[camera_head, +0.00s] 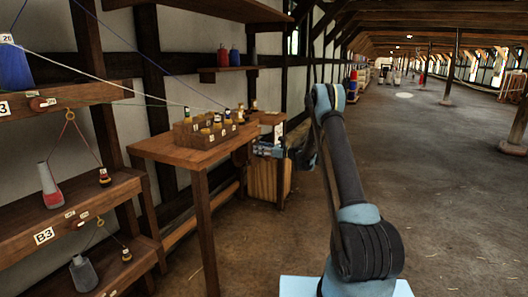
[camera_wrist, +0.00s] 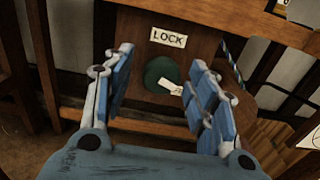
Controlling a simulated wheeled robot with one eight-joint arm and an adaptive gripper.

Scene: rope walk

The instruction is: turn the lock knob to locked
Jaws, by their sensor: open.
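The lock knob (camera_wrist: 160,72) is a dark green round knob with a pale pointer bar (camera_wrist: 170,87) in the wrist view. It sits on a brown wooden panel below a white label reading LOCK (camera_wrist: 168,38). The pointer bar slants down to the right. My gripper (camera_wrist: 158,72) is open, with its blue-padded fingers apart on either side of the knob in the picture. I cannot tell how far the fingertips are from the knob, and no contact shows. In the head view my gripper (camera_head: 308,150) is mostly hidden behind my arm, and the knob does not show.
A wooden table (camera_head: 165,150) bears a divided box (camera_head: 190,136) of bobbins. Shelves (camera_head: 75,205) with weights and cords stand at the left. Taut lines cross above the table. The floor (camera_head: 450,200) on the right is open, with posts farther off.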

